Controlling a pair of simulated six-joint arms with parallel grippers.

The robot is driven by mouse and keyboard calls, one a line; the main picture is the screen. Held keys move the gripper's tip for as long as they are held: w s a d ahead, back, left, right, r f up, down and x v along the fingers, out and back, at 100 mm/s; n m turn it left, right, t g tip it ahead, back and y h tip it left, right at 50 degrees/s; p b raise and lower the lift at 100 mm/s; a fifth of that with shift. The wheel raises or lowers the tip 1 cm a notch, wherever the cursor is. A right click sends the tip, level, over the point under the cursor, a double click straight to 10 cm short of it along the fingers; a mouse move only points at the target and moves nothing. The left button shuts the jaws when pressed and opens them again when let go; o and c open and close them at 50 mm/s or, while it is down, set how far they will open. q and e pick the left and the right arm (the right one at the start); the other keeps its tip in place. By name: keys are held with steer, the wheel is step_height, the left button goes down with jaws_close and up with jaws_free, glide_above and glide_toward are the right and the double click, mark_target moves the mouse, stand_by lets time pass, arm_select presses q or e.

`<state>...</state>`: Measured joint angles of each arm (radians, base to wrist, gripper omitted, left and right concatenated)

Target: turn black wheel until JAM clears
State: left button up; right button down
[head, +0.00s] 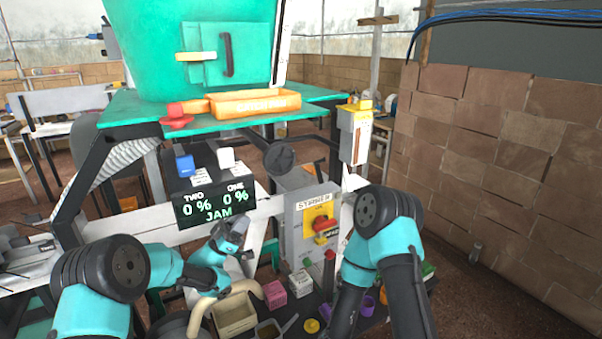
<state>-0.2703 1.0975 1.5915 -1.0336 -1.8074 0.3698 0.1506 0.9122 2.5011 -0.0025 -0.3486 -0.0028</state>
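The black wheel (280,158) is a dark round knob under the green table's front edge, right of centre. A black display (213,207) to its lower left reads "TWO 0 %", "ONE 0 %" and "JAM" in green. My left gripper (236,228) is just right of the display's lower edge, below and left of the wheel and apart from it. Its fingers are small and dark, and I cannot tell whether they are open or shut. My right arm bends down at the lower right. Its gripper does not show.
A grey switch box (312,222) with a yellow panel and red handle stands right of my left gripper. A beige bin (235,316) and small boxes crowd the low bench. A brick wall (510,165) bounds the right.

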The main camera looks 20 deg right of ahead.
mark_target(277, 175)
arm_select(q)
steer(key=shift+a, duration=0.15)
steer(key=shift+r, duration=0.1)
steer(key=x, duration=1.7)
steer(key=shift+r, duration=0.15)
steer(key=shift+c, duration=0.2)
steer(key=c, duration=0.6)
